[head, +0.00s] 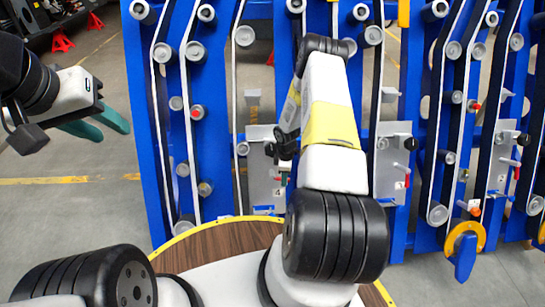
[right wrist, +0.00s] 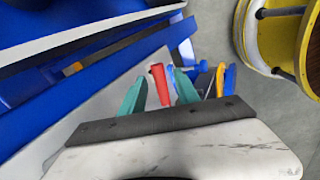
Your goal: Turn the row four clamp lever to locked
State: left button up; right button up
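The row four plate (head: 258,168) is a grey panel marked "4" on the blue frame, left of my raised right arm in the head view. In the right wrist view a red lever (right wrist: 160,84) stands between the two teal fingers of my right gripper (right wrist: 162,92). The fingers are spread on either side of it, and I cannot tell whether either touches it. In the head view my right arm and wrist largely hide this lever and the gripper. My left gripper (head: 99,125) is open and empty at the left, apart from the frame.
Another grey plate (head: 391,166) with a red lever (head: 407,180) is right of my arm. Blue uprights (head: 147,110) with rollers and belts stand along the frame. Open floor (head: 70,205) lies at left.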

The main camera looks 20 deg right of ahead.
grip_shut()
dwell(1.3)
